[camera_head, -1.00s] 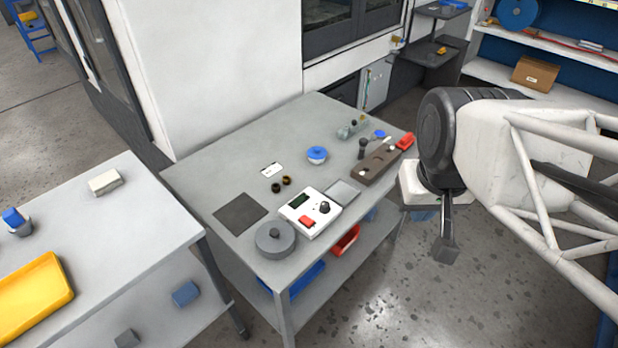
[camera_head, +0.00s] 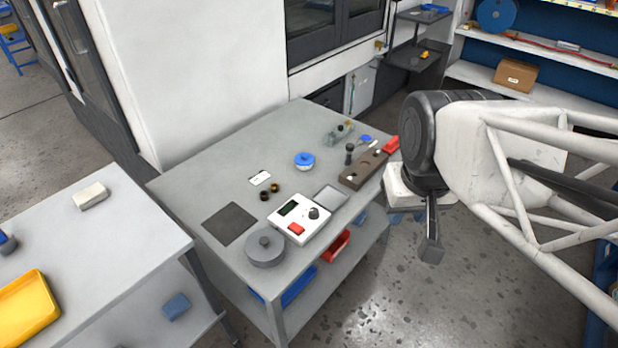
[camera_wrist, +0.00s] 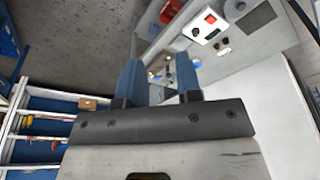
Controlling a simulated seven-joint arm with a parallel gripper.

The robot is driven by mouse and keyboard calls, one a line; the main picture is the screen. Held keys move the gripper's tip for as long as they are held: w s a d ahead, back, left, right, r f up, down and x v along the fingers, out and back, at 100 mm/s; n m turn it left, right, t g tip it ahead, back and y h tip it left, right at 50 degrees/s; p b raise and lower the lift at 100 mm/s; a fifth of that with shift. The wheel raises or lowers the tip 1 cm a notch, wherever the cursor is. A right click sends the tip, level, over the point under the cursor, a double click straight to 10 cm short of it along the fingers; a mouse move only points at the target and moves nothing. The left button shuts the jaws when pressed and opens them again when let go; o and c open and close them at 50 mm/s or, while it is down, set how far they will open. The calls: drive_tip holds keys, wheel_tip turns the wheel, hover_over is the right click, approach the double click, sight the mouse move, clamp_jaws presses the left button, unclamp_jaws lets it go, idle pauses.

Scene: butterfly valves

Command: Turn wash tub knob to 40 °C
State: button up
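A white control box (camera_head: 318,233) stands on the grey workbench (camera_head: 222,170). On its top are a black round knob (camera_head: 314,213), a red button (camera_head: 296,229) and a dark green display (camera_head: 288,209). The knob's setting is too small to read. A grey lidded round pot (camera_head: 265,251) stands beside the box. My gripper (camera_head: 431,252) is in the air right of the bench, well apart from the box. In the wrist view its two blue fingers (camera_wrist: 158,82) are spread with nothing between them; the control box (camera_wrist: 203,30) shows beyond them, upper right.
On the bench are a dark mat (camera_head: 230,223), a blue-lidded dish (camera_head: 304,161), two small brown rings, a grey tray (camera_head: 331,197) and a brown block (camera_head: 362,168). Red bins (camera_head: 336,245) sit beneath. Another table (camera_head: 120,225) stands left. Floor right of the bench is clear.

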drive_tip(key=shift+o, duration=1.1)
drive_tip(key=shift+w, duration=0.3)
drive_tip(key=shift+o, duration=1.1)
drive_tip(key=w+a+f+n, duration=0.2)
drive_tip(key=w+f, duration=0.1)
drive_tip(key=w, duration=0.7)
drive_tip(key=shift+w+f+g, duration=0.2)
drive_tip(key=shift+f+g, duration=0.15)
drive_tip(key=shift+g, duration=0.05)
drive_tip(key=n+g, duration=0.2)
drive_tip(key=n, duration=0.3)
hover_over(314, 210)
drive_tip(key=f, duration=2.5)
drive_tip(key=shift+s+d+f, duration=0.1)
drive_tip(key=shift+s+f, duration=0.1)
drive_tip(key=shift+f, duration=0.2)
drive_tip(key=shift+w+f, duration=0.2)
drive_tip(key=shift+f, duration=0.2)
drive_tip(key=shift+f, duration=0.1)
drive_tip(key=shift+f, duration=3.8)
